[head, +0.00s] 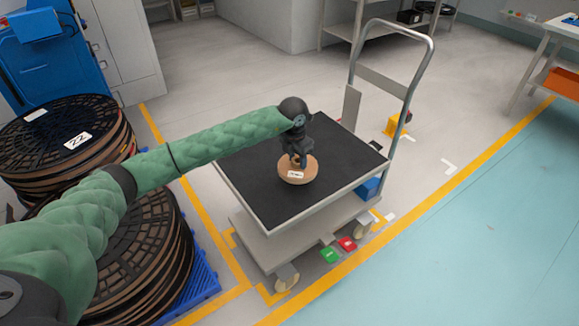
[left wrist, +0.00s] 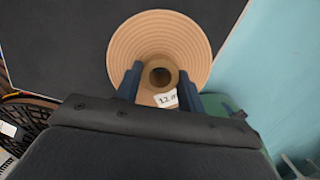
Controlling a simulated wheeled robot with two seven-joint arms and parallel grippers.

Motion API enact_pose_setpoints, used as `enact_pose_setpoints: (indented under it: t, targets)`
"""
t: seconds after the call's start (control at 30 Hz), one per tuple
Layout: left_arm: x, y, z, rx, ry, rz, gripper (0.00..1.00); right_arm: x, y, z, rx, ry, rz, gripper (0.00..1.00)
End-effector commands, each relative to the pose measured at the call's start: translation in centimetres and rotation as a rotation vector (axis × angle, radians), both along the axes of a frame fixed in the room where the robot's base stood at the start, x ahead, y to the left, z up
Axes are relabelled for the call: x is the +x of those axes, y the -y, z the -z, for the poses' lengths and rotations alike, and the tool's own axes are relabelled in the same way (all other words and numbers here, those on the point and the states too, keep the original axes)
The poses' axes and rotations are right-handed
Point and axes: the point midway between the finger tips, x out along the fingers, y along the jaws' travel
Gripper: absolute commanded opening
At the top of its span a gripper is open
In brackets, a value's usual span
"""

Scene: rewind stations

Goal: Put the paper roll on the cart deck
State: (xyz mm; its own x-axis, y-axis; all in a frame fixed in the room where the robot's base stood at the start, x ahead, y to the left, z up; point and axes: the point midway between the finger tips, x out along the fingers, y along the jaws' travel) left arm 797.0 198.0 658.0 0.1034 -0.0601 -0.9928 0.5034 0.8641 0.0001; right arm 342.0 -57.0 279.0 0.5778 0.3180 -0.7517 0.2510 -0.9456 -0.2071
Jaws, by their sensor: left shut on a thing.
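The paper roll (head: 292,176) is a tan disc with a raised core and a small white label. My left gripper (head: 298,160) is shut on its core, with the roll over the black deck of the cart (head: 240,170). In the left wrist view the roll (left wrist: 185,35) shows its ringed face, and the two dark fingers of my left gripper (left wrist: 160,88) stand on either side of the core. The cart deck (left wrist: 60,50) lies behind it. I cannot tell whether the roll touches the deck. My right gripper is not in view.
Stacks of dark reels (head: 75,135) stand on the left, one on a blue pallet (head: 203,280). The cart's tall handle (head: 420,70) rises at the deck's far right. A green block (head: 329,254) and a red block (head: 347,244) are low by the cart. The deck around the roll is clear.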

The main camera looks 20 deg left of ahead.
Motion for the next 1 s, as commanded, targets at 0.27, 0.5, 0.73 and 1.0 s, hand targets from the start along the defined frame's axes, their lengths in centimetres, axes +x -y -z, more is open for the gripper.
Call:
enact_pose_setpoints:
  t: [0.27,0.5,0.73,1.0]
  targets:
    - [1.3,-3.4,2.2,-0.001,0.001,-0.002,0.11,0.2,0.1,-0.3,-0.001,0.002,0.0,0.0]
    - [1.4,-3.7,3.4,-0.001,-0.002,0.0,0.11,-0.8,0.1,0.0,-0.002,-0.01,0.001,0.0]
    - [1.4,-3.6,6.2,-0.001,0.0,0.0,0.11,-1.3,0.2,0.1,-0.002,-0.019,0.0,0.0]
    - [1.4,-3.7,6.4,-0.001,0.0,0.0,0.11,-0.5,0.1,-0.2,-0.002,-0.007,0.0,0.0]
